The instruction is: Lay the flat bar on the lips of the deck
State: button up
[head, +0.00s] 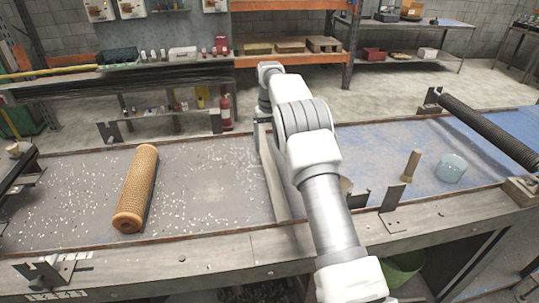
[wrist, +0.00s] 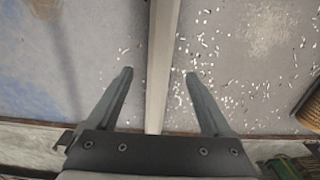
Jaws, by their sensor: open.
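The flat bar (head: 277,185) is a long, pale grey strip running front to back across the middle of the deck (head: 200,200). My arm hides part of it in the head view. In the wrist view the bar (wrist: 163,50) passes between the fingers of my gripper (wrist: 159,73), which is open with a gap on both sides. The bar's far end lies near the deck's back lip (wrist: 30,135), and its near end reaches toward the front lip (head: 215,235). I cannot tell whether either end rests on a lip. My fingers are mostly hidden in the head view.
An orange mesh tube (head: 137,188) lies left on the deck among white bits. To the right stand a wooden peg (head: 411,166), a light blue cup (head: 452,168) and an upright metal bracket (head: 391,207). A dark ribbed roller (head: 490,130) spans the right end.

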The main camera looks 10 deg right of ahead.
jog(key=s+r+t, duration=0.1)
jog(key=s+r, duration=0.3)
jog(key=r, duration=0.5)
jog(key=s+r, duration=0.3)
jog(key=r, duration=0.5)
jog(key=s+r+t, duration=0.2)
jog(key=s+r, duration=0.6)
jog(key=s, duration=0.5)
jog(key=s+f+t, duration=0.1)
jog(key=s+f, duration=0.2)
jog(key=s, duration=0.9)
jog(key=s+f+t, duration=0.1)
jog(key=s+f, duration=0.3)
jog(key=s, duration=0.8)
jog(key=shift+s+t, duration=0.15)
jog(key=shift+t, duration=0.15)
jog(key=shift+d, duration=0.1)
